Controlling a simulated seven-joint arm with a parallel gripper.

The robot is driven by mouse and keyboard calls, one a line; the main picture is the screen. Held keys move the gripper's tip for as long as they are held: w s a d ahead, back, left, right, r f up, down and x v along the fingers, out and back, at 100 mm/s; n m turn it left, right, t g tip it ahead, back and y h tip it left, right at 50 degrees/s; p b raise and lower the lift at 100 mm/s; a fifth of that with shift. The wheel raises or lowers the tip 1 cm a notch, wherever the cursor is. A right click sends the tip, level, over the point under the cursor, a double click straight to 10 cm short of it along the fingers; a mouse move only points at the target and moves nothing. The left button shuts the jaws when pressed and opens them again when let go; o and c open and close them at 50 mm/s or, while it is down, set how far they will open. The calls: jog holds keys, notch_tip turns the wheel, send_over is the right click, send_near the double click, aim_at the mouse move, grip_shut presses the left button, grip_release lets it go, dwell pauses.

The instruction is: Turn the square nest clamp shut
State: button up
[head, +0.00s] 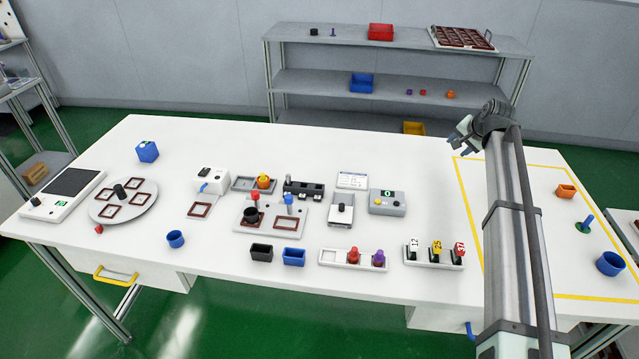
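A pale nest plate (269,232) lies near the middle of the table. Its right side has a brown square frame (286,224), the square nest, with a blue-topped clamp post (289,204) at its back edge. Its left side has a dark round piece (251,215) with a red-topped post (255,198) behind it. How far either clamp is turned is too small to tell. My gripper (460,131) is up at the right, beyond the table's back edge in the picture, far from the plate. Its two fingertips show apart, with nothing between them.
Behind the plate stand a tray with a yellow-orange knob (263,181) and a dark block (304,188). Black (262,252) and blue (293,257) bins sit in front. A grey device (341,210) stands right. My arm covers part of the yellow-outlined area.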

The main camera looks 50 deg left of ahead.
jog(key=s+a+r+n+g+h, duration=0.1)
jog(key=s+a+r+n+g, duration=0.15)
jog(key=s+a, duration=0.9)
notch_tip(320, 180, up, 6)
jog(key=n+g+h, duration=0.1)
jog(key=n+h, duration=0.4)
jog(key=n, duration=0.3)
send_over(255, 192)
jog(key=shift+m, duration=0.25)
notch_tip(255, 192, down, 13)
jog(key=shift+r, duration=0.1)
grip_shut()
